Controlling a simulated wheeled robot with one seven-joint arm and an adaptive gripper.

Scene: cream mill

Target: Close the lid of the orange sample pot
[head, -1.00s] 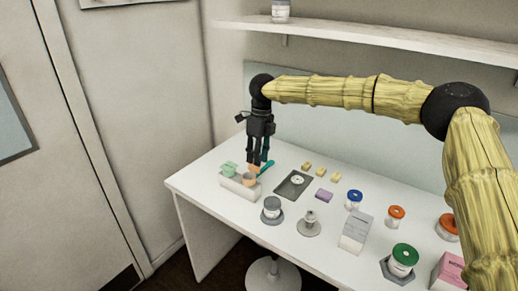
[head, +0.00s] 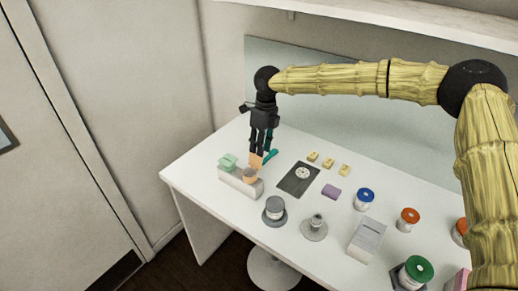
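The orange sample pot (head: 250,176) sits at the right end of a pale block at the table's left side. Its orange lid (head: 256,160) stands raised at the back of the pot, so the pot is open. My gripper (head: 260,150) points down just above and behind this lid. Its fingertips are very close to the lid; I cannot tell whether they touch it. The fingers are small and dark here, and their opening is not clear. A teal piece (head: 270,156) shows just right of the fingertips; what it belongs to is unclear.
A pale green pot (head: 228,161) shares the block (head: 238,184) on the left. A dark tray (head: 291,187) lies to the right. Grey-lidded jar (head: 275,207), metal weight (head: 314,226) and several coloured-lidded jars stand further right. A shelf (head: 400,25) runs above.

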